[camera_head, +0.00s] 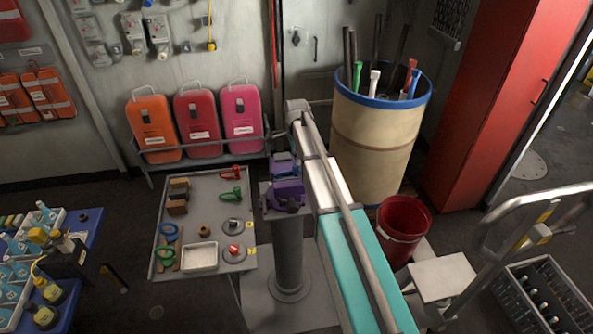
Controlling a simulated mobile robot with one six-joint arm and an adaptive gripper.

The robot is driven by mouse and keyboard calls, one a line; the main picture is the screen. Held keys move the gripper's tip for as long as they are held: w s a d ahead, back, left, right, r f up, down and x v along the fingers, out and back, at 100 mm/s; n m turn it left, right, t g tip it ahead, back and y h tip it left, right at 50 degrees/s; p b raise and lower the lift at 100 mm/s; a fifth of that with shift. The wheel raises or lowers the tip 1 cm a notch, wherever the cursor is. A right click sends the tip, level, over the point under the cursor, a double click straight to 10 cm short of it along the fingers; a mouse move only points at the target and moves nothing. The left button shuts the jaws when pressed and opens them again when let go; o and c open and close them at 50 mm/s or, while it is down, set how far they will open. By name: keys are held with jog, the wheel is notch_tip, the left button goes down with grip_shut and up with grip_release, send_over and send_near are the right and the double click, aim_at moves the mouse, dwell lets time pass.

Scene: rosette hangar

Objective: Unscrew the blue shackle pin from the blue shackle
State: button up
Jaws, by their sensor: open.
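A purple vise (286,196) sits on top of a grey pedestal (289,245) near the middle of the view. My arm reaches forward on its right, and my gripper (283,168) appears as a small dark and blue shape at the vise's far side. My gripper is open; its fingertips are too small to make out. I cannot tell a blue shackle or its pin apart from the vise and gripper here. A blue ring-like thing (168,232) lies on the grey table (205,186) to the left, but I cannot tell what it is.
The grey table also holds green and red items (231,195), brown blocks and a white tray (200,257). Red and orange cases (198,121) stand behind. A blue-rimmed drum (376,135), a red bucket (403,225) and a metal railing (520,228) are on the right.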

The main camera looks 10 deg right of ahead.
aim_at(296, 171)
jog(key=shift+f, duration=0.1)
jog(key=shift+f+b, duration=0.9)
jog(key=shift+b, duration=0.1)
jog(key=shift+f, duration=0.2)
jog(key=shift+f+b, duration=0.75)
jog(key=shift+b, duration=0.2)
grip_shut()
